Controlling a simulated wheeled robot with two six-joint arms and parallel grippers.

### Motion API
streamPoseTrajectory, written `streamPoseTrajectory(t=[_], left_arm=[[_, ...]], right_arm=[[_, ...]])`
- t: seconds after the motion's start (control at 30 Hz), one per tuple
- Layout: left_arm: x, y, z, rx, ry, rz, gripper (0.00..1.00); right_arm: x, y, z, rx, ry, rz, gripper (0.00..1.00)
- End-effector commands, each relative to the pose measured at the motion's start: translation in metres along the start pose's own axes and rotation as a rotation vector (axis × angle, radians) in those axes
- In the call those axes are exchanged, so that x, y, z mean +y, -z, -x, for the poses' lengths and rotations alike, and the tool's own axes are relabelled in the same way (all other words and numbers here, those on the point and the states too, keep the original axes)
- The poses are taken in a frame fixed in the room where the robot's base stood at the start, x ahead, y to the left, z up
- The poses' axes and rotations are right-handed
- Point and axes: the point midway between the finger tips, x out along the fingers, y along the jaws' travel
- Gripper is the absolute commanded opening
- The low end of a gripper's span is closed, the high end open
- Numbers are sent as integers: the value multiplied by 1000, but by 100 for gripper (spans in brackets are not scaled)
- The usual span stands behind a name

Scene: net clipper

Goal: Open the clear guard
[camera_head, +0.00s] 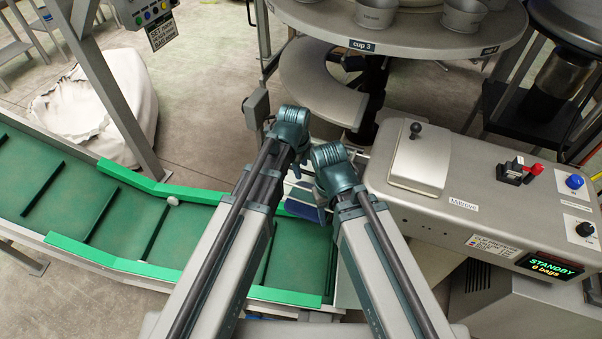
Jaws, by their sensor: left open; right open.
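A pale, flat cover panel (418,158) with a black knob lies down on the grey machine top at right. It may be the clear guard, but I cannot tell whether it is see-through. No other clear panel can be made out. My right gripper (306,202), with dark blue finger pads, is left of the machine, over the green conveyor's end, apart from the panel and empty. My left arm ends just above and left of it; its fingers are hidden behind the arm. My two arms hide the area in front of the machine.
The grey machine (470,195) carries a red-handled clamp (517,171), a blue button (574,181), a dial (578,227) and a screen reading STANDBY, 0 bags (550,266). A green conveyor (120,215) runs at left. A round table (420,30) with metal cups stands behind.

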Motion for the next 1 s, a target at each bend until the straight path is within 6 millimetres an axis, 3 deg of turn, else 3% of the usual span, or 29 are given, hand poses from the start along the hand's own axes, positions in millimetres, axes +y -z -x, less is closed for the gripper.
streamPoseTrajectory(t=[0.3, 0.57, 1.0], left_arm=[[0, 0, -3, 0, 0, 0, 47], [0, 0, -3, 0, 0, 0, 0], [0, 0, -3, 0, 0, 0, 0]], right_arm=[[0, 0, -3, 0, 0, 0, 50], [0, 0, -3, 0, 0, 0, 50], [0, 0, -3, 0, 0, 0, 50]])
